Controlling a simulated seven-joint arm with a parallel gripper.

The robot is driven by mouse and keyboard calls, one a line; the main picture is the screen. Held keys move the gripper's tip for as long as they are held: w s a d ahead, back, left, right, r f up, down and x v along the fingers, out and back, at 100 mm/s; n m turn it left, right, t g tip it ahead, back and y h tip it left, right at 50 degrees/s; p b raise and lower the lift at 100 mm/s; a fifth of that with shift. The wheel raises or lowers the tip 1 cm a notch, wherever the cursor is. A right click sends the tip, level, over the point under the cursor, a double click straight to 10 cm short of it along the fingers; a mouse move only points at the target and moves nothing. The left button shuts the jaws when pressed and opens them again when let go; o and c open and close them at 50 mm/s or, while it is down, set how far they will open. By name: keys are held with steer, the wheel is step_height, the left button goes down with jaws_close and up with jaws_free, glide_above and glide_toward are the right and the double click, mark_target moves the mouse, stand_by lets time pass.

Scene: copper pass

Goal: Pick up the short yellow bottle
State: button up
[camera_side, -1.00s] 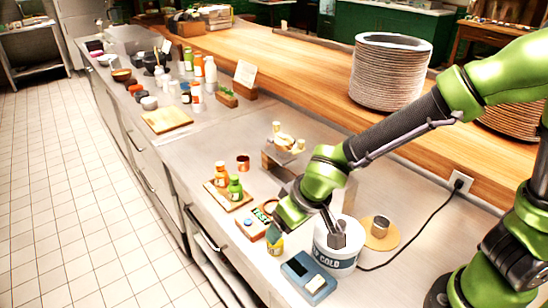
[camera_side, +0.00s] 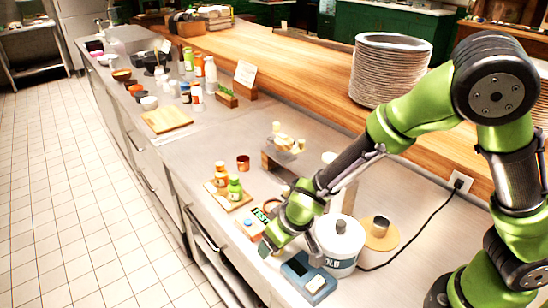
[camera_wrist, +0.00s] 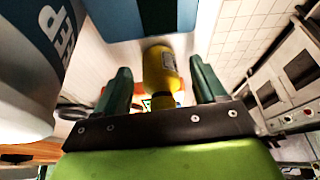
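The short yellow bottle (camera_wrist: 160,70) shows in the wrist view between my two dark green fingers. My gripper (camera_wrist: 163,88) is open around it, with a narrow gap visible on each side. In the side view my gripper (camera_side: 267,246) is low over the counter's front edge, left of the white tub, and it hides the bottle. An orange bottle (camera_side: 221,176) and a green bottle (camera_side: 235,188) stand on a small wooden board (camera_side: 242,199) farther back.
A blue scale (camera_side: 297,266) lies in front. A tall plate stack (camera_side: 390,72) stands on the wooden shelf.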

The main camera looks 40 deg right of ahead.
steer(key=c, duration=0.8)
steer(key=shift+r, duration=0.1)
